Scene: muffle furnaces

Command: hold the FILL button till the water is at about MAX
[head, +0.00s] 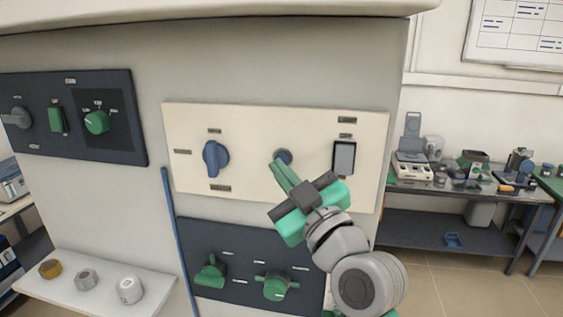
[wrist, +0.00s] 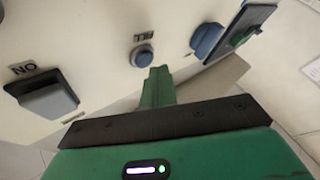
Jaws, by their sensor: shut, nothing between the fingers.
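A round blue button (head: 283,156) sits on a cream panel (head: 250,122) between a blue knob and a grey rocker switch. It also shows in the wrist view (wrist: 143,56), with a small label above it that I cannot read. My gripper (head: 279,171) is shut and empty, its green fingers pointing at the panel just below the button. In the wrist view the fingertips (wrist: 158,74) are close to the button, slightly to its lower right; I cannot tell whether they touch it. No water level or MAX mark can be made out.
The blue knob (head: 215,158) is left of the button and the grey rocker switch (head: 344,158) right. A dark panel (head: 246,245) with green valve handles lies below. A thin blue vertical strip (head: 177,240) runs beside it. A white shelf (head: 105,272) holds small parts at lower left.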

